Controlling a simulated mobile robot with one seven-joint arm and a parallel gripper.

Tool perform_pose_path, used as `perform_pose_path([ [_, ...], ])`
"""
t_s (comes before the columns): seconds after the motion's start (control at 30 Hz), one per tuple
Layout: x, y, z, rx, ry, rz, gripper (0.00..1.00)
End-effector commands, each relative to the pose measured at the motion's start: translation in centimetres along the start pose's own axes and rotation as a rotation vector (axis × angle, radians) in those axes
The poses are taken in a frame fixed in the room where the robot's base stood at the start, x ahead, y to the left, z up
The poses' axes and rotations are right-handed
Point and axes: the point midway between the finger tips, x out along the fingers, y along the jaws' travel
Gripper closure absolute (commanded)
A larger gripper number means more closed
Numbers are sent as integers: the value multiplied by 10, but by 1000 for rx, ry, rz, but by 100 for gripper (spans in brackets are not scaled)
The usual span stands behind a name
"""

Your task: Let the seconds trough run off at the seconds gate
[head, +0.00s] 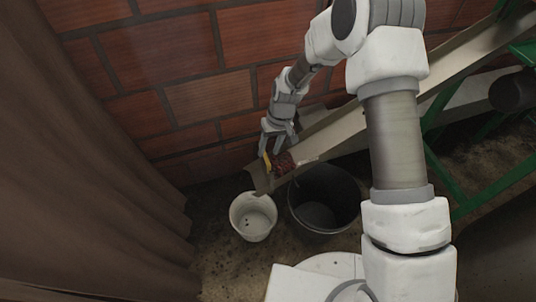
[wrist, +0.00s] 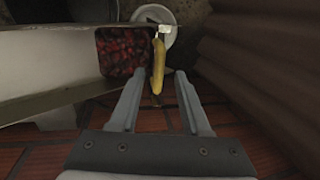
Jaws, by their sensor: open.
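The seconds trough (head: 345,133) slopes down from the upper right to a lip above the buckets. Dark red cherries (head: 284,160) lie banked at its low end; they also show in the wrist view (wrist: 121,52). The seconds gate's yellow handle (wrist: 158,62) stands just beyond the cherries, and shows small in the head view (head: 267,161). The gate plate itself is hard to make out. My gripper (head: 276,152) is open over the trough's low end. In the wrist view its fingertips (wrist: 159,75) lie on either side of the handle, with gaps showing.
A white bucket (head: 253,232) with a few dark specks stands below the lip, and a black bucket (head: 318,215) stands to its right. A brick wall (head: 170,65) is close behind my gripper. A brown curtain (head: 90,180) hangs at left, and a green frame (head: 440,175) stands at right.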

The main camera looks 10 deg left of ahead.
Motion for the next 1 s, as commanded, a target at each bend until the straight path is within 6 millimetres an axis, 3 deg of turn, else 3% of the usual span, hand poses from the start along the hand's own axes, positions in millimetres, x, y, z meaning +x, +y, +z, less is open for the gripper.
perform_pose_path([
  [0.2, 23, 0, 0, 0, 0, 0, 53],
  [0.53, 26, 0, 0, 0, 1, 0, 53],
  [0.8, 26, 0, 0, 0, 0, 0, 100],
  [1.0, 26, 0, 0, 0, 0, 0, 100],
])
